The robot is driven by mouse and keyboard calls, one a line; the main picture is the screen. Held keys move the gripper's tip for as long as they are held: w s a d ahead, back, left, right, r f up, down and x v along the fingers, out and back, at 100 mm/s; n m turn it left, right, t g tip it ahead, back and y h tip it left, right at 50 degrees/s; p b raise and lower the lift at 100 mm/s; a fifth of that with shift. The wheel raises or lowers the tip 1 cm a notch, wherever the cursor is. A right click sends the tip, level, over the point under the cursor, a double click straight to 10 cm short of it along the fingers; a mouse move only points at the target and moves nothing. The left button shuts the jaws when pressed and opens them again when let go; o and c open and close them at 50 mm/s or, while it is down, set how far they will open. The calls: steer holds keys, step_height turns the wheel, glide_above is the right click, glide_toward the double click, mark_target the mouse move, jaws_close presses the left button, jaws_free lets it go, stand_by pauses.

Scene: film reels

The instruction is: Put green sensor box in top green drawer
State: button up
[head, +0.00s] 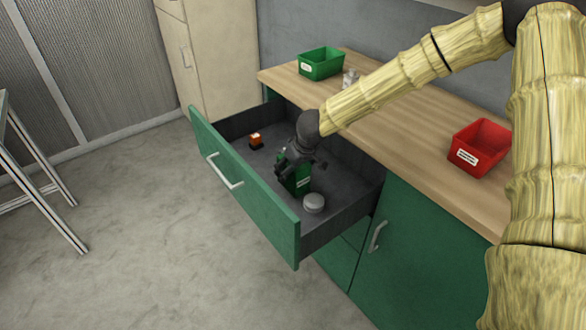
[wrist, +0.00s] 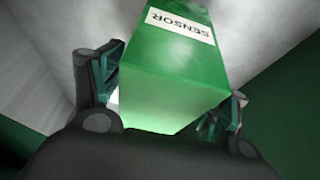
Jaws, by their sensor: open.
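The green sensor box (head: 298,180) is inside the open top green drawer (head: 251,203), in the drawer's middle part. The wrist view shows the box (wrist: 175,75) close up, with a white label reading SENSOR. My gripper (head: 292,165) is inside the drawer above the box. In the wrist view my gripper (wrist: 172,112) is open, with one finger on each side of the box. I cannot tell whether the fingers touch it. The box's base is hard to see, so I cannot tell if it rests on the drawer floor.
The drawer also holds a small orange and black item (head: 256,141) and a round grey tin (head: 314,203). On the wooden counter (head: 400,135) stand a green bin (head: 321,64), a clear jar (head: 351,78) and a red bin (head: 480,147). The floor in front is clear.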

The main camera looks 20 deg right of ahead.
steer(key=p+v, duration=0.2)
steer(key=v, duration=1)
steer(key=shift+r, duration=0.15)
stand_by(2.0)
